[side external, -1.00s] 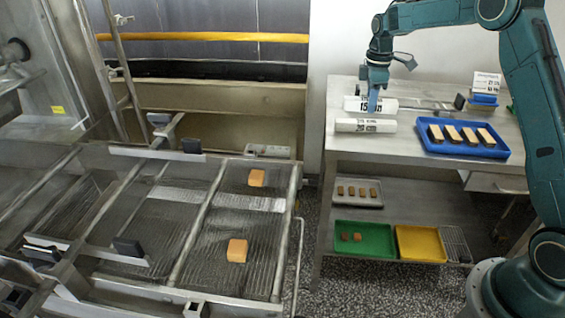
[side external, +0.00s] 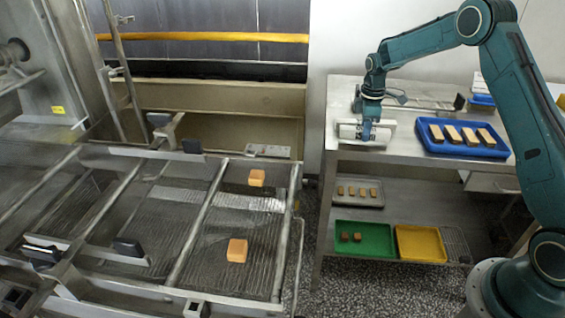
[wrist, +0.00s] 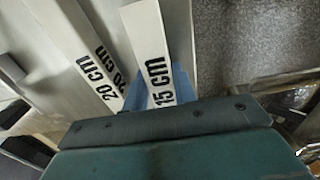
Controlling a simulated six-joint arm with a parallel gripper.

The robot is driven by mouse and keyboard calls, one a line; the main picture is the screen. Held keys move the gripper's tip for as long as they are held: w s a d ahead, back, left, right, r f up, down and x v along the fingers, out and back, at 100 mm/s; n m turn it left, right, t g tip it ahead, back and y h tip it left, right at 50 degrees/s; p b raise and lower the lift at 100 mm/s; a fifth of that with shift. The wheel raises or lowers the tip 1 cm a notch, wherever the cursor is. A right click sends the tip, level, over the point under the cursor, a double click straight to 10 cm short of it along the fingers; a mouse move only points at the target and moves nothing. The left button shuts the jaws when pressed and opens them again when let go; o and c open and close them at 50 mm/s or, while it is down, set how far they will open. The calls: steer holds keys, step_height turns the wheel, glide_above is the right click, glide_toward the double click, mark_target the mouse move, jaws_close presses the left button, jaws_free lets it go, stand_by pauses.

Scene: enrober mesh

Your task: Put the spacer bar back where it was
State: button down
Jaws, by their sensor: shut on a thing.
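The white spacer bar marked 15 cm (wrist: 150,45) is between the blue fingers of my gripper (wrist: 160,88) in the wrist view. My gripper is shut on it. A second white bar marked 20 cm (wrist: 98,68) lies just left of it, close alongside, in that view. In the side view my gripper (side external: 366,139) is low at the front left of the steel table (side external: 430,165). White bar surface (side external: 388,132) shows on both sides of the fingers, but the two bars are hard to tell apart there. I cannot tell whether the held bar touches the table.
A blue tray (side external: 430,149) with several brown-and-tan blocks stands right of the bars. A metal rail piece (side external: 425,103) lies behind. Green (side external: 365,249) and yellow (side external: 420,252) trays sit on the lower shelf. The mesh conveyor (side external: 150,235) at left carries two orange blocks (side external: 237,250).

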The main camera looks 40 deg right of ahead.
steer(key=shift+f, duration=0.65)
steer(key=shift+f, duration=0.15)
steer(key=c, duration=1.1)
jaws_free()
step_height(320, 180, up, 12)
steer(key=shift+r, duration=0.2)
